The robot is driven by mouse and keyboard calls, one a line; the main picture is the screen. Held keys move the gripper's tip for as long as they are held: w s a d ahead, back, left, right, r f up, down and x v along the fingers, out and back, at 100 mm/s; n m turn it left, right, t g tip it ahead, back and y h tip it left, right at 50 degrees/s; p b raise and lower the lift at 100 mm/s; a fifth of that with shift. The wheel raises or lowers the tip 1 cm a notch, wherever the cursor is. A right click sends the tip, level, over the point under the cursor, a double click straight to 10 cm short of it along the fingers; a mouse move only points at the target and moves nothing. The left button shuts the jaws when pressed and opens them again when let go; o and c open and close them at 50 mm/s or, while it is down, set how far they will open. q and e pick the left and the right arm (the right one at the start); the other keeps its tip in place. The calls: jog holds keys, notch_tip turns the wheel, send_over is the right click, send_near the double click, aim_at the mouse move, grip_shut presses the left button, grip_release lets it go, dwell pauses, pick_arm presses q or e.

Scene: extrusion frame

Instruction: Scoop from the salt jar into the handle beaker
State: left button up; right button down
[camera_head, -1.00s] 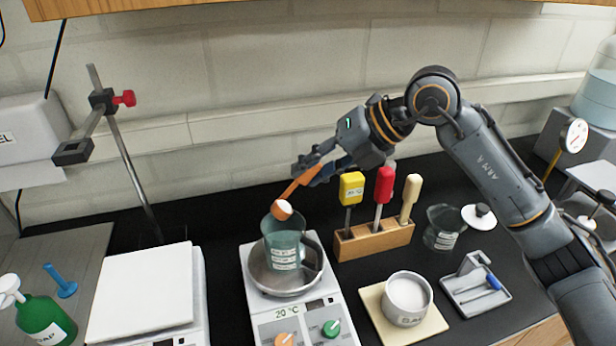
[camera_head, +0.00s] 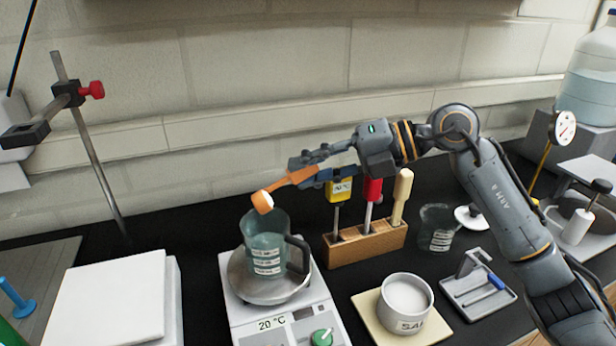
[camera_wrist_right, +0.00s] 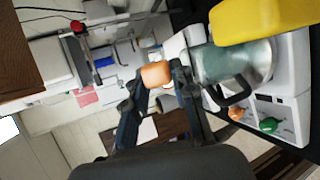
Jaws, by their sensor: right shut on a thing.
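My right gripper (camera_head: 305,168) is shut on the handle of an orange scoop (camera_head: 292,180). The scoop's bowl is above the rim of the handle beaker (camera_head: 265,250), with a white patch showing on it; I cannot tell how much salt it holds. The beaker is clear, greenish and labelled, with a dark handle on its right, and stands upright on a round hot plate. The scoop (camera_wrist_right: 156,74) and beaker (camera_wrist_right: 225,65) also show in the right wrist view. The open salt jar (camera_head: 410,318) holds white salt. My left gripper is not in view.
The hot plate (camera_head: 280,325) reads 20 °C. A wooden block (camera_head: 370,244) with several upright coloured handles stands right of the beaker, close below my right arm. A glass beaker (camera_head: 437,228) and grey tray (camera_head: 478,305) are farther right. A clamp stand (camera_head: 95,170) stands left.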

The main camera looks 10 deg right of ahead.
jog(key=shift+w+d+f+y+b, duration=0.1)
jog(key=shift+d+f+y+b, duration=0.15)
jog(key=shift+f+y+b, duration=0.8)
jog(key=shift+d+r+m+b, duration=0.2)
jog(key=shift+m+b, duration=0.2)
jog(key=shift+b, duration=0.35)
